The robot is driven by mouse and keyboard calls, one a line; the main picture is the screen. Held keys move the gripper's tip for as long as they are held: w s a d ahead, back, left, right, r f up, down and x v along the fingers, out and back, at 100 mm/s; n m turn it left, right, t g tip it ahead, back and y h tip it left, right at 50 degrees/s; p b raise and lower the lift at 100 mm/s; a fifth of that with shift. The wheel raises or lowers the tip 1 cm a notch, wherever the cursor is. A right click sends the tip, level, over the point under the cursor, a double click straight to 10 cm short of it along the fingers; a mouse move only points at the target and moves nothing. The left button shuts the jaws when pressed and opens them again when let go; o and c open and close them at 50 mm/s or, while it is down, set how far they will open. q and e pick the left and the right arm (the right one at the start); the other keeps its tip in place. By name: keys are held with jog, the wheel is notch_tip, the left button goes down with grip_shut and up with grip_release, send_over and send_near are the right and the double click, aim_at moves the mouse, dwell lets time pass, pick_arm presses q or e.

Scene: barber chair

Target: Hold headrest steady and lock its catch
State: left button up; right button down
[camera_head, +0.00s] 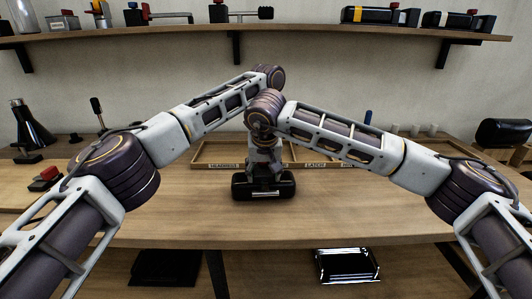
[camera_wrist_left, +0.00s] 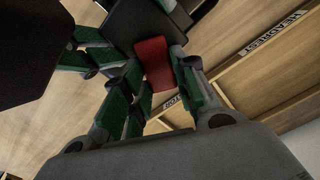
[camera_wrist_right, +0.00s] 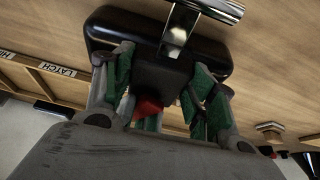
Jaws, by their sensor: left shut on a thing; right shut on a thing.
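The headrest (camera_head: 284,185) is a black padded roll lying on the table in the middle of the head view. A chrome post (camera_wrist_right: 206,8) and a black block show on it in the right wrist view (camera_wrist_right: 104,28). The red catch (camera_wrist_left: 152,58) sits on the black block. My left gripper (camera_wrist_left: 158,78) has its green-padded fingers on either side of the catch and is shut on it. My right gripper (camera_wrist_right: 160,76) is shut on the headrest's black block. In the head view, the right wrist covers most of the left gripper and the catch.
A shallow wooden tray (camera_head: 206,151) with labelled compartments lies just behind the headrest. A dark bottle (camera_head: 32,125) and a red-topped item (camera_head: 45,178) stand at left, a black roll (camera_head: 503,132) at right. A wall shelf (camera_head: 300,30) hangs above. The table front is clear.

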pick_arm(q)
jog(key=shift+s+d+m, duration=0.15)
jog(key=shift+d+m, duration=0.05)
jog(key=shift+m, duration=0.7)
jog(key=shift+s+d+m, duration=0.15)
jog(key=shift+m, duration=0.75)
jog(key=o, duration=1)
jog(key=shift+o, duration=0.2)
jog(key=shift+r, duration=0.2)
jog(key=shift+r, duration=3.85)
